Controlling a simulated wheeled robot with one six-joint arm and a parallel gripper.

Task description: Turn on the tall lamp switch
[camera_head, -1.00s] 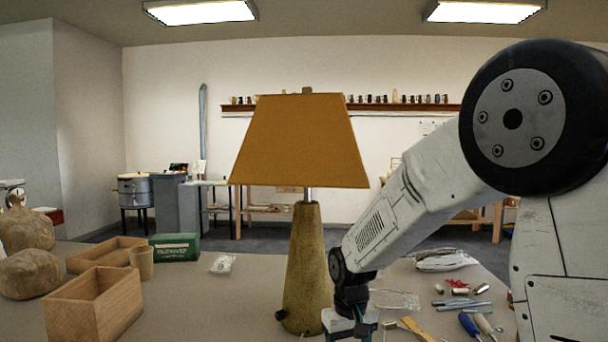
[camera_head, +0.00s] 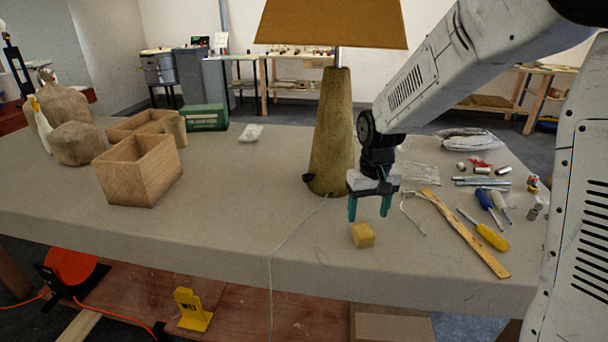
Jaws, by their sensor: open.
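The tall lamp (camera_head: 332,135) stands on the table, with a tapered olive-brown base and an orange-brown shade (camera_head: 335,22) cut off by the top of the picture. A small dark knob (camera_head: 308,177), which looks like its switch, sticks out low on the left side of the base. A thin pale cord (camera_head: 283,243) runs from the base over the table's front edge. My gripper (camera_head: 369,212) points down just right of and in front of the base. Its two teal fingers are apart with nothing between them. A small yellow block (camera_head: 362,235) lies on the table just below the fingers.
Screwdrivers (camera_head: 490,236), a wooden ruler (camera_head: 465,233) and small metal parts lie to the right. Wooden boxes (camera_head: 138,172), a green box (camera_head: 205,117) and lumpy brown sacks (camera_head: 77,144) stand at the left. The table (camera_head: 235,215) is clear left of the lamp.

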